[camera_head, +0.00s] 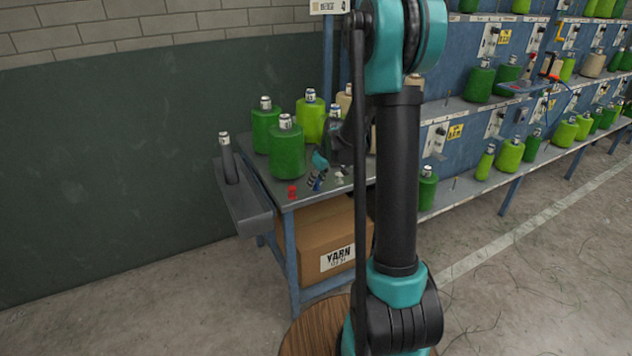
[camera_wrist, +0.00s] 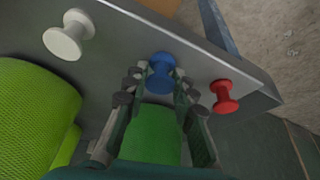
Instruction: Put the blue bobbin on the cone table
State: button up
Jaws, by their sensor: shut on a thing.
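In the wrist view the blue bobbin (camera_wrist: 160,70) is between the fingertips of my gripper (camera_wrist: 160,82), which is shut on it. The red bobbin (camera_wrist: 226,97) stands to its right and the white bobbin (camera_wrist: 68,36) to its left. The head view shows my gripper (camera_head: 317,178) low over the front of the cone table (camera_head: 268,186), between the red bobbin (camera_head: 292,191) and the white bobbin (camera_head: 340,174). Whether the blue bobbin touches the tabletop is not clear. My arm hides the table's right part.
Several green yarn cones (camera_head: 286,148) stand behind the bobbins, close to my gripper. A grey side tray (camera_head: 248,212) with an upright tube (camera_head: 228,160) is at the table's left. A yarn box (camera_head: 325,240) is under the table. Racks of cones (camera_head: 470,125) fill the right.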

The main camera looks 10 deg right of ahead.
jog(key=o, duration=0.9)
jog(key=shift+f, duration=0.1)
jog(key=v, duration=1.2)
jog(key=s+f+m, duration=0.2)
jog(key=s+f, duration=0.1)
jog(key=s, duration=0.6)
jog(key=s+d+f+m+h, duration=0.1)
jog(key=s+f+m, duration=0.1)
jog(key=s, duration=0.7)
jog(key=s+f+m+h, duration=0.1)
jog(key=s+f+m, duration=0.1)
jog(key=s+f, duration=0.3)
jog(key=shift+s+d+m+t, duration=0.15)
jog(key=shift+s, duration=0.85)
jog(key=shift+s+d+m+t, duration=0.15)
jog(key=shift+s, duration=0.8)
jog(key=shift+r, duration=0.1)
